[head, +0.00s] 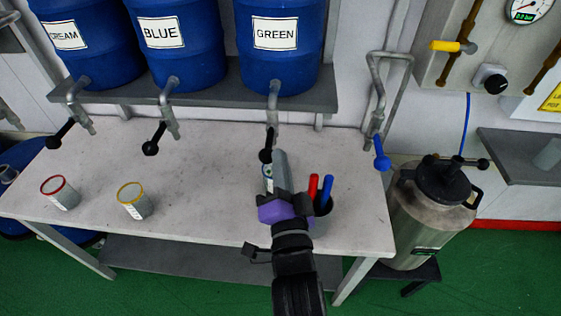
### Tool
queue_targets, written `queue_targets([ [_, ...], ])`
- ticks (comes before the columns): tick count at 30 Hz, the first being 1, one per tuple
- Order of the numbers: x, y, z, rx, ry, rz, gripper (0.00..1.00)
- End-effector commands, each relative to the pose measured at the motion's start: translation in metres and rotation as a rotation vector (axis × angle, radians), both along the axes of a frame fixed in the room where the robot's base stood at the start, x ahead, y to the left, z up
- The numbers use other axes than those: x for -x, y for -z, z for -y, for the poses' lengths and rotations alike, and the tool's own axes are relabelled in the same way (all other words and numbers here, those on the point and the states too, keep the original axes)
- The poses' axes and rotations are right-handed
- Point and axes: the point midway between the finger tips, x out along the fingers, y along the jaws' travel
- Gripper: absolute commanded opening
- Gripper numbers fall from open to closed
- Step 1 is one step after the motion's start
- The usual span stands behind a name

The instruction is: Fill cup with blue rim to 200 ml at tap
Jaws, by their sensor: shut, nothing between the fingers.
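A grey cylindrical vessel (280,163) with a white and blue patch on its left side stands on the bench below the green barrel's tap. It looks like the blue-rimmed cup, but its rim is not clear and my arm hides its lower part. My gripper (283,200) is just in front of it in the picture, shut and empty. I cannot tell whether they touch. The tap with a blue lever (381,155) hangs from a bent grey pipe at the bench's right end. The black-levered tap (268,145) of the green barrel is above the vessel.
A red-rimmed cup (59,192) and a yellow-rimmed cup (134,200) stand on the bench (200,190). A dark holder with red and blue sticks (322,203) is close right of my gripper. A steel tank (432,222) stands beyond the bench. The bench's middle is clear.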

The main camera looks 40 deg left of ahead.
Motion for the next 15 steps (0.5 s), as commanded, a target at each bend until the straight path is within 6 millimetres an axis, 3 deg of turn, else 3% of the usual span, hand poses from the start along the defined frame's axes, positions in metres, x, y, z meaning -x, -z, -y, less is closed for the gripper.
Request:
queue_targets([
  [15, 0.0000, 0.0074, 0.0005, -0.018, 0.000, 0.029, 0.00],
])
